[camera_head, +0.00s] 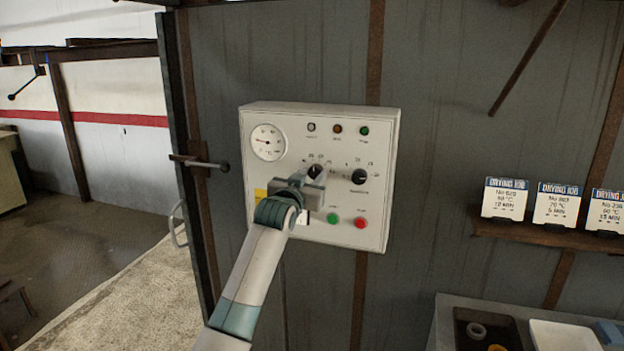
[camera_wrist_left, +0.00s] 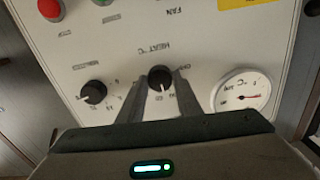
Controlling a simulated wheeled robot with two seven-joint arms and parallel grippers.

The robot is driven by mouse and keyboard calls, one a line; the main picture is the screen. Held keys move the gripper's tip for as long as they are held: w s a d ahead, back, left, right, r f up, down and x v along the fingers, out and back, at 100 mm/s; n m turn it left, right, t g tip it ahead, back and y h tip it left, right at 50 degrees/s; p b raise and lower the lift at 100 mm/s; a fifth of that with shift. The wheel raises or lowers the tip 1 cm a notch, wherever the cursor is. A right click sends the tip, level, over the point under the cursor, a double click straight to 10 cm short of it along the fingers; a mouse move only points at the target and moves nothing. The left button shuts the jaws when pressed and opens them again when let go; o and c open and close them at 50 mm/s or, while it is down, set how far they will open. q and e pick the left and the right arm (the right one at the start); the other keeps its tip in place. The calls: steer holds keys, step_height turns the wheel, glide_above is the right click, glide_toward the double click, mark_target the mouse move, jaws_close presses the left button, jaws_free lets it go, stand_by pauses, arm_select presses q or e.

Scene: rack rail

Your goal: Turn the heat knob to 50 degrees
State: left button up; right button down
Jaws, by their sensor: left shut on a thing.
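The heat knob (camera_wrist_left: 160,77) is a black dial with a white pointer mark, labelled "HEAT °C" in the left wrist view, where the panel appears upside down. In the head view the heat knob (camera_head: 315,171) shows just above my left gripper (camera_head: 306,183). My left gripper (camera_wrist_left: 161,88) is shut on the heat knob, one finger on each side of it. The fingers hide part of its scale, and I cannot read the exact setting. The control box (camera_head: 330,112) is a pale panel on the grey wall. My right gripper is not in view.
A second black knob (camera_head: 359,176) sits right of the heat knob. A round gauge (camera_head: 268,142) is at upper left. Green (camera_head: 332,218) and red (camera_head: 360,222) buttons are below. Job cards (camera_head: 505,199) stand on a shelf at right. A latch handle (camera_head: 207,164) sticks out left of the box.

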arm_select(q)
steer(key=shift+n, duration=1.3)
steer(key=o, duration=1)
steer(key=shift+o, duration=0.2)
steer(key=shift+s+a+f+b, duration=0.1)
steer(key=shift+s+a+b, duration=0.1)
steer(key=shift+s+b, duration=0.35)
steer(key=b+v, duration=0.5)
steer(key=v, duration=1.1)
steer(key=shift+s, duration=0.1)
